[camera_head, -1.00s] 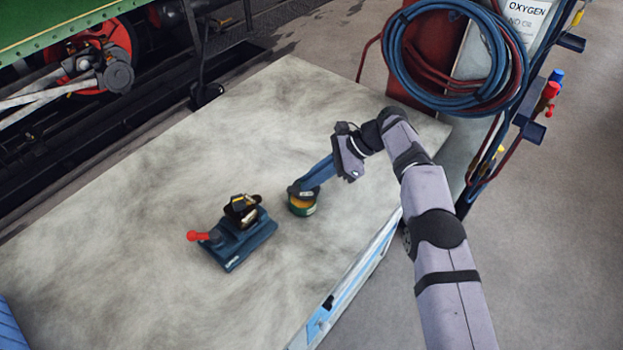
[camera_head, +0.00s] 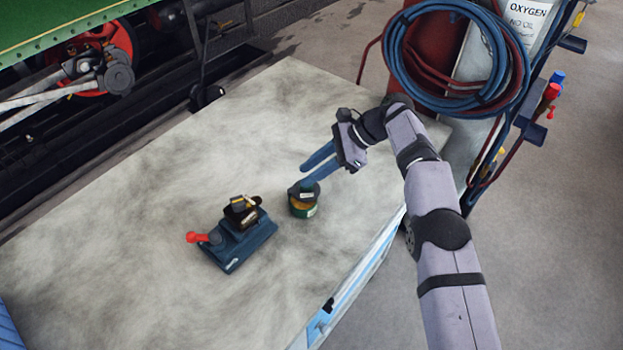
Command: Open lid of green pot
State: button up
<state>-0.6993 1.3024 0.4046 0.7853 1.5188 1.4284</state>
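The green pot (camera_head: 304,208) stands upright on the pale table, right of its middle. Its lower part is green with a yellowish band, and a dark top with a small light label (camera_head: 306,194) shows above it. My gripper (camera_head: 311,172) comes in from the right, with its blue fingers spread apart. The fingers are open and empty. The lower finger appears close above or behind the pot's top; I cannot tell whether it touches. Whether the dark top sits fully closed is too small to tell.
A dark blue block with a red-knobbed handle (camera_head: 197,237) stands left of the pot, with a small dark and yellow object (camera_head: 241,210) on it. The table (camera_head: 120,240) is otherwise largely clear. Coiled hoses (camera_head: 456,55) hang on gas gear behind my arm.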

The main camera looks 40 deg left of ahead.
notch_tip(320, 180, up, 6)
jog(key=p, duration=0.3)
jog(key=shift+r+p, duration=0.2)
jog(key=shift+p, duration=0.1)
